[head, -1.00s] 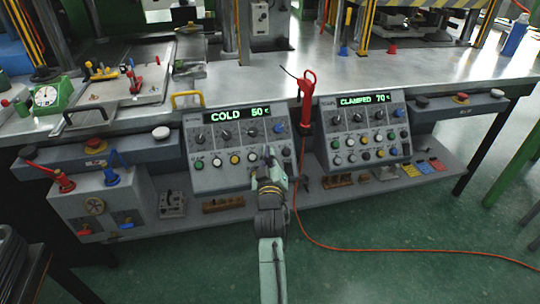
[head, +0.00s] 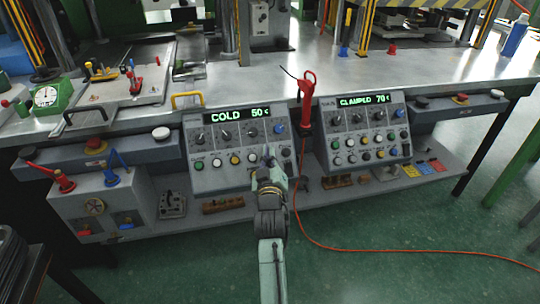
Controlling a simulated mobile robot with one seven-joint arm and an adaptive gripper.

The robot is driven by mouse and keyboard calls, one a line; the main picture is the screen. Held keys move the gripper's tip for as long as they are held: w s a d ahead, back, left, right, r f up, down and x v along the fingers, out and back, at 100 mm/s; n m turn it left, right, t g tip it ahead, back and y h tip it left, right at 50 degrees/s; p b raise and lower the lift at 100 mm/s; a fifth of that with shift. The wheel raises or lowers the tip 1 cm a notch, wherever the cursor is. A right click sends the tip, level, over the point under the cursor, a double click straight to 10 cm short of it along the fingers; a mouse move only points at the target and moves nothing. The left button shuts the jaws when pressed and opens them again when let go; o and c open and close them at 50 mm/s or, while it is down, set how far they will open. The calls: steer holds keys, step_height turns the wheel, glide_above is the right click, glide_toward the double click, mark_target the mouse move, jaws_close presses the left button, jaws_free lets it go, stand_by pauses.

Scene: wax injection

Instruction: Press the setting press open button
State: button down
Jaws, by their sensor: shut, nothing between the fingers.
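Two grey control panels slope along the bench front. The left panel (head: 207,182) reads COLD 50; the right panel (head: 322,158) reads CLAMPED 70. Their small labels are too blurred to tell which button is the open button. The left panel has a lower row with a green button (head: 198,165), a yellow button (head: 235,159) and others in white and dark. The right panel has several coloured buttons, including a yellow one (head: 365,155). My gripper (head: 268,154) is shut and empty, in front of the left panel's lower right, hiding part of its button row. Contact cannot be told.
A red-handled tool (head: 306,97) hangs between the panels, with an orange cable (head: 340,248) running down across the floor. A lower shelf (head: 350,205) holds small blocks and trays. A grey box with red and blue levers (head: 104,205) stands left.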

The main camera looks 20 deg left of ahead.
steer(key=shift+f, duration=0.1)
steer(key=shift+w+a+f, duration=0.2)
steer(key=shift+w, duration=0.05)
steer(key=shift+w+a+f+b, duration=0.15)
steer(key=shift+w+f+b, duration=0.15)
steer(key=shift+b, duration=0.25)
stand_by(0.5)
steer(key=shift+r, duration=0.1)
steer(key=shift+s+d+r+p, duration=0.35)
steer(key=shift+s+r+p, duration=0.1)
steer(key=shift+s+p, duration=0.2)
steer(key=s+d+r+p, duration=0.2)
steer(key=s+r+p, duration=0.1)
steer(key=shift+d+r+p, duration=0.1)
steer(key=shift+p, duration=0.2)
stand_by(0.4)
